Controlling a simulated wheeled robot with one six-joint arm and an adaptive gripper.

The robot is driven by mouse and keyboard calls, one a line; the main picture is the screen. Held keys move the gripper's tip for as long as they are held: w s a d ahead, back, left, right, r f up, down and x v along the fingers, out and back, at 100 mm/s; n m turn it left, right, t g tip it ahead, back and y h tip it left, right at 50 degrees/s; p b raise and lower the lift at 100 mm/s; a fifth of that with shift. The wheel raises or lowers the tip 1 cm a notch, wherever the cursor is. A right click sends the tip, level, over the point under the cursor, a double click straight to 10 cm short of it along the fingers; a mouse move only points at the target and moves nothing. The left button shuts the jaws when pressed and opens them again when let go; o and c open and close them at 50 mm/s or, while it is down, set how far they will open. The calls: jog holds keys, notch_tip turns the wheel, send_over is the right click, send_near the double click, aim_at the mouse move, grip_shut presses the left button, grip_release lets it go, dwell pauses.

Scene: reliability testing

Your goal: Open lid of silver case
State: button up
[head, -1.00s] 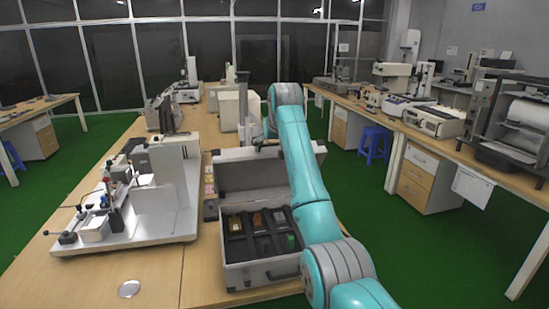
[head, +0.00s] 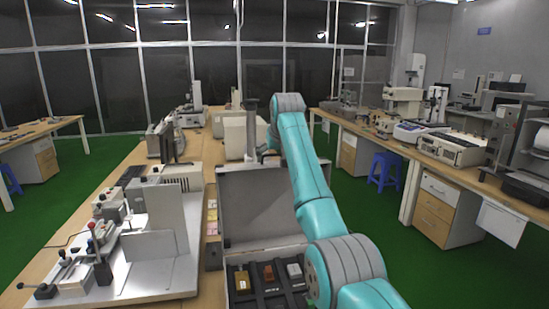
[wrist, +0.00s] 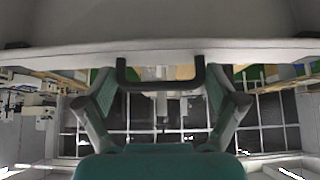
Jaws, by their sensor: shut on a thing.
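The silver case (head: 228,292) stands on the wooden bench in the head view, cut off by the bottom edge. Its lid (head: 255,205) stands raised at the back, with its grey inside facing me. In the wrist view, the lid's pale edge (wrist: 60,58) crosses the top, with a black handle (wrist: 160,84) on it. My gripper (wrist: 160,92) has a finger at each side of this handle and is shut on it. In the head view my arm reaches over the lid's top edge; the fingertips are mostly hidden there.
Dark compartments in the case hold small blocks (head: 268,272). A white apparatus (head: 150,260) stands close on the left. A monitor (head: 168,142) and a pale box (head: 240,135) stand behind the lid. Green floor (head: 400,270) lies open to the right.

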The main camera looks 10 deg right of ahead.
jog(key=shift+w+d+r, duration=0.15)
jog(key=shift+d+r, duration=0.05)
jog(key=shift+d, duration=0.05)
jog(key=o, duration=1.3)
jog(key=v, duration=1.2)
jog(key=shift+a+f, duration=0.1)
